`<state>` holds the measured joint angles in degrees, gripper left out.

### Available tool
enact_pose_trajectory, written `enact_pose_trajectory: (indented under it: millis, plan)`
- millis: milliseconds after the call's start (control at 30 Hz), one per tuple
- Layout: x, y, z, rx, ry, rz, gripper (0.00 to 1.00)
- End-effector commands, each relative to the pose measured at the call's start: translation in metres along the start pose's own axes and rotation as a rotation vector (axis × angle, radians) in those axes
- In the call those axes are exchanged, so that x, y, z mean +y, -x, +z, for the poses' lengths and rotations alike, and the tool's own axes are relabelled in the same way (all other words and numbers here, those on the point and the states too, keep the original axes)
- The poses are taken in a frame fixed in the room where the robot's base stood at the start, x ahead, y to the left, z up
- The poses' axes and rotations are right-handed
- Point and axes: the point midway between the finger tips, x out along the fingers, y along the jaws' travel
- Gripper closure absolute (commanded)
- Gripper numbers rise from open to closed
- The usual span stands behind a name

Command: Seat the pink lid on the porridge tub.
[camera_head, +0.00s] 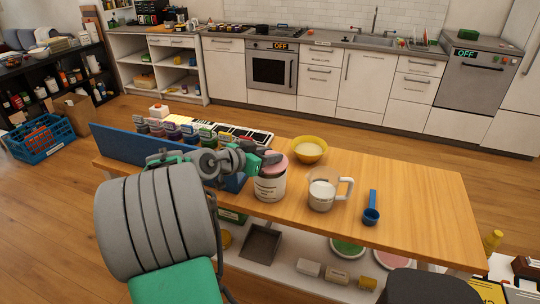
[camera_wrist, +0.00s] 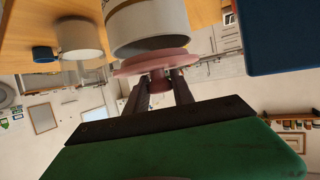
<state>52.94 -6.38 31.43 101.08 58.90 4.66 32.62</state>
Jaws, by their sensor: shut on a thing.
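The porridge tub (camera_head: 270,187) is a white labelled jar standing upright on the wooden table. The pink lid (camera_head: 275,164) is at its mouth, and my gripper (camera_head: 264,158) reaches in from the left. In the wrist view, which is turned over, my gripper (camera_wrist: 158,80) is shut on the knob of the pink lid (camera_wrist: 150,62). The lid lies right against the end of the tub (camera_wrist: 148,30), a little askew to its rim. I cannot tell whether it touches all round. Part of the lid is hidden by my gripper in the head view.
A glass measuring jug (camera_head: 322,194) stands right of the tub, with a blue scoop (camera_head: 371,209) further right. A yellow bowl (camera_head: 310,150) is behind. A blue divider board (camera_head: 125,153) and several small jars are left. The table's right end is clear.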

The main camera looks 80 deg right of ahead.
Motion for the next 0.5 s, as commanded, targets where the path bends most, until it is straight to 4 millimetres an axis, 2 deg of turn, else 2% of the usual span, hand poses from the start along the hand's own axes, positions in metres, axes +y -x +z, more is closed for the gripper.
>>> enact_pose_trajectory:
  millis: [500]
  plan:
    - [0.0000,-0.0030,0.0076,0.000,0.000,0.000,1.00]
